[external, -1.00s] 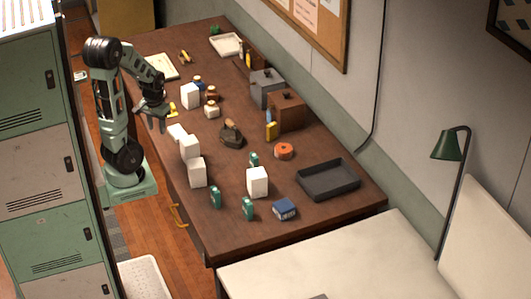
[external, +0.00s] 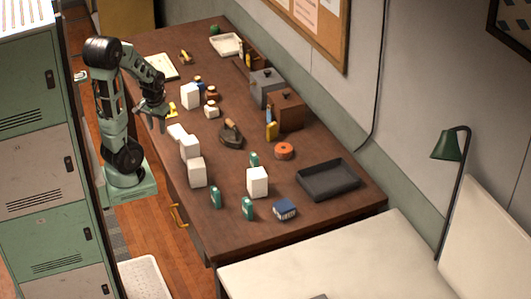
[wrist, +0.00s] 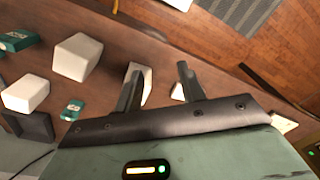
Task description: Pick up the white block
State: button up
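Several white blocks stand on the brown table, and I cannot tell which one the task means. In the external view one is at the back left (external: 190,96), a low one (external: 177,133) and two taller ones (external: 190,148) (external: 197,172) form a close row near the left edge, and another (external: 257,182) is nearer the front. My gripper (external: 156,117) is above the table's left edge, apart from the blocks. In the wrist view my gripper (wrist: 160,86) has its fingers apart. White surfaces show beside the fingers, partly hidden; two white blocks (wrist: 77,57) (wrist: 25,93) lie to the left.
A dark iron (external: 231,134), an orange roll (external: 284,151), small green boxes (external: 247,208) and a blue box (external: 285,209) are on the table. A dark tray (external: 329,180) lies at the right. Brown and grey boxes (external: 286,110) stand along the wall side. The front end has bare room.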

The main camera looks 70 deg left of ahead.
dwell(0.4)
jog(key=o, duration=0.9)
jog(key=shift+o, duration=0.2)
